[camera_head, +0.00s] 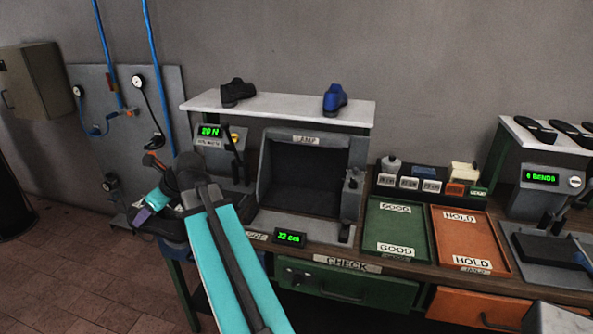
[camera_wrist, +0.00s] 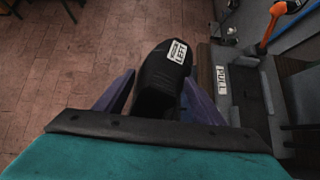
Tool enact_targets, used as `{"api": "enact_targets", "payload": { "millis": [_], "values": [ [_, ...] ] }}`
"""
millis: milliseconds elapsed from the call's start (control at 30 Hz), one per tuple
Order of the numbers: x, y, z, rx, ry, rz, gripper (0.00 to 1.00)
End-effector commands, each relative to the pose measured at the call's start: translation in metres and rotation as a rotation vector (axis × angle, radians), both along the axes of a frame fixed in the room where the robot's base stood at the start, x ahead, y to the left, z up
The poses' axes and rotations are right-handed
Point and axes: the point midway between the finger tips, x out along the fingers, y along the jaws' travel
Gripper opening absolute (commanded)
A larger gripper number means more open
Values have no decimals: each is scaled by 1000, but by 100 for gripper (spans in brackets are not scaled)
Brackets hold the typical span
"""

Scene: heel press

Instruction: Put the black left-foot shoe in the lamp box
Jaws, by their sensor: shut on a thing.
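My gripper (camera_wrist: 157,88) is shut on a black shoe (camera_wrist: 166,62) with a white label reading LEFT, held between its purple fingers in the wrist view. In the head view my gripper (camera_head: 146,212) is at the left, beyond the bench's left end and apart from the lamp box; the held shoe is hard to make out there. The lamp box (camera_head: 264,183), labelled LAMP, stands on the bench with its front open and a dark, empty-looking inside. Another black shoe (camera_head: 238,93) sits on the white shelf above it.
A blue shoe (camera_head: 335,99) is on the shelf (camera_head: 290,107). A gauge with a lever (camera_head: 222,150) stands left of the box. Right of it are a green GOOD tray (camera_head: 398,228) and an orange HOLD tray (camera_head: 461,238), both empty. Blue hoses hang on the wall panel (camera_head: 147,95).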

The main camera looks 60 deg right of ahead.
Motion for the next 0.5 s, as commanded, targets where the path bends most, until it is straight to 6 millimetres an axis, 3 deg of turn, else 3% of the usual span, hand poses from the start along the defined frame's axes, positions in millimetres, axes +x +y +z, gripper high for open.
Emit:
{"api": "enact_targets", "payload": {
  "millis": [33, 500],
  "values": [
    [-2, -18, 0, 0, -1, -11, 5],
    [-43, -153, -17, -17, -6, -57, 5]
  ]
}}
